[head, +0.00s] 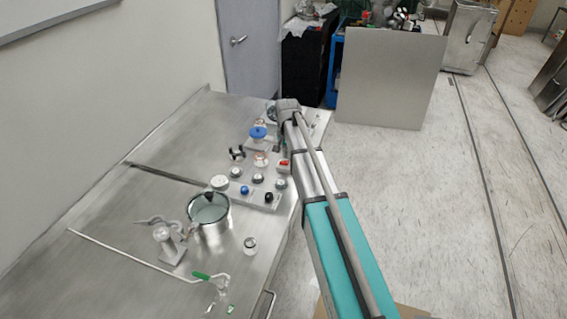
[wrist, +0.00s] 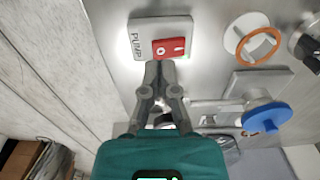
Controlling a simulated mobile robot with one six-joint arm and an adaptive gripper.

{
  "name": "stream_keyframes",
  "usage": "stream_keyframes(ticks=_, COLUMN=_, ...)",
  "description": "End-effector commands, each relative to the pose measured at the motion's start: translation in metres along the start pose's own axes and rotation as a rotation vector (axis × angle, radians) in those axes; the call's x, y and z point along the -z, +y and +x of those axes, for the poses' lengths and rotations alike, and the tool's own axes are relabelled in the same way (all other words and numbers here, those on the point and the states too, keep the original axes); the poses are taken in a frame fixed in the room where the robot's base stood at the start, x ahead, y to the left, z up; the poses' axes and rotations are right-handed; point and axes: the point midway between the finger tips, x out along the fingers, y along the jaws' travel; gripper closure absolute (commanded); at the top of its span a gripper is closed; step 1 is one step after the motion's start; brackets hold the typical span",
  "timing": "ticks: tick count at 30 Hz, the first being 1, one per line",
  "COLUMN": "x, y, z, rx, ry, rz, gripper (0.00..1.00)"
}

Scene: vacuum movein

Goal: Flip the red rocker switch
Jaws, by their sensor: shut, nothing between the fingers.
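The red rocker switch (wrist: 170,47) sits in a light plate marked PUMP (wrist: 138,30) in the wrist view. Its face shows a circle mark on the left and a line mark on the right. My gripper (wrist: 160,65) is shut and empty, with its fingertips at the near edge of the switch. I cannot tell whether they touch it. In the head view the red switch (head: 284,162) shows small beside my arm, and my gripper is hidden behind the arm there.
A blue valve knob (wrist: 266,118) and an orange ring (wrist: 258,45) lie right of the gripper. The panel with several knobs (head: 257,180), a metal pot (head: 209,213) and a green-handled valve (head: 210,277) stand on the steel table (head: 110,215). Open floor lies right.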

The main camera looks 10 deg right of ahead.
Motion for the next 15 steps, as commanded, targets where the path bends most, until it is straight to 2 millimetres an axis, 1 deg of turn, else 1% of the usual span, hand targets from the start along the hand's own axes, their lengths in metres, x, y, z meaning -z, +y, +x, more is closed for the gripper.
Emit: stream_keyframes(ticks=15, x=0.0, y=0.0, z=0.0062, rx=0.0, ry=0.0, rz=0.0, gripper=1.0)
